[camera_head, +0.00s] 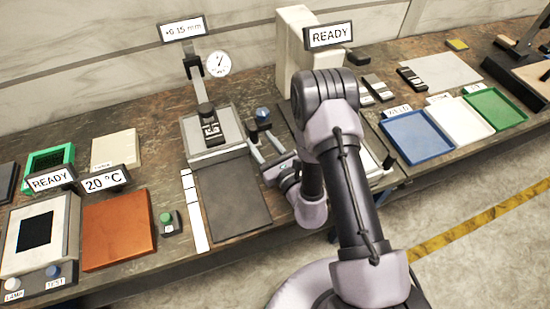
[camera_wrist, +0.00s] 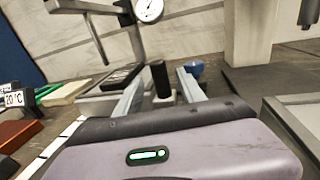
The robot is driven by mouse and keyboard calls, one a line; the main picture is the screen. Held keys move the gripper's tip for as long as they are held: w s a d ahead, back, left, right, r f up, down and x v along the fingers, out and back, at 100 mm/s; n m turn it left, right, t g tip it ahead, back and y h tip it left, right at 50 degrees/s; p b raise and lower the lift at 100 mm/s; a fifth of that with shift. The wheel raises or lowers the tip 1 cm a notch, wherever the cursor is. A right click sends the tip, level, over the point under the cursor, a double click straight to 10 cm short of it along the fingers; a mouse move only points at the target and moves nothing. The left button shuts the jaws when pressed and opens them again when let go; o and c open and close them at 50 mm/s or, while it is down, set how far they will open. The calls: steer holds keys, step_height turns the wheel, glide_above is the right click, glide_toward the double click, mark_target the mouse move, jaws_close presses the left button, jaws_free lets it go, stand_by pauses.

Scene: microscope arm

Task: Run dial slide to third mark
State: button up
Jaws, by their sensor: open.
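A round white dial (camera_head: 218,63) hangs on a grey stand beside a "+6.15 mm" display (camera_head: 182,30). It also shows at the top of the wrist view (camera_wrist: 149,9). Below the stand is a grey base (camera_head: 207,153) with a dark marked block (camera_head: 211,132) on it. My gripper (camera_head: 263,142) is open at the base's right side. In the wrist view its two fingers (camera_wrist: 161,92) stand apart, with a black upright cylinder (camera_wrist: 160,77) showing between them; contact cannot be told. A blue knob (camera_head: 262,114) is just beyond the fingers. The slide's marks are too small to read.
A dark mat (camera_head: 233,194) and a white segmented strip (camera_head: 194,212) lie in front of the base. An orange plate (camera_head: 117,230) and a "READY" device (camera_head: 40,235) stand left. Blue (camera_head: 417,137), white and green trays lie right. A pale column (camera_head: 292,45) stands behind my arm.

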steer(key=b+v, duration=0.1)
steer(key=v, duration=0.3)
steer(key=b+v, duration=0.1)
steer(key=v, duration=0.3)
steer(key=shift+d+f+b, duration=0.15)
steer(key=shift+f+b, duration=0.05)
steer(key=shift+b, duration=0.1)
steer(key=shift+s+d+r, duration=0.15)
steer(key=shift+s, duration=0.25)
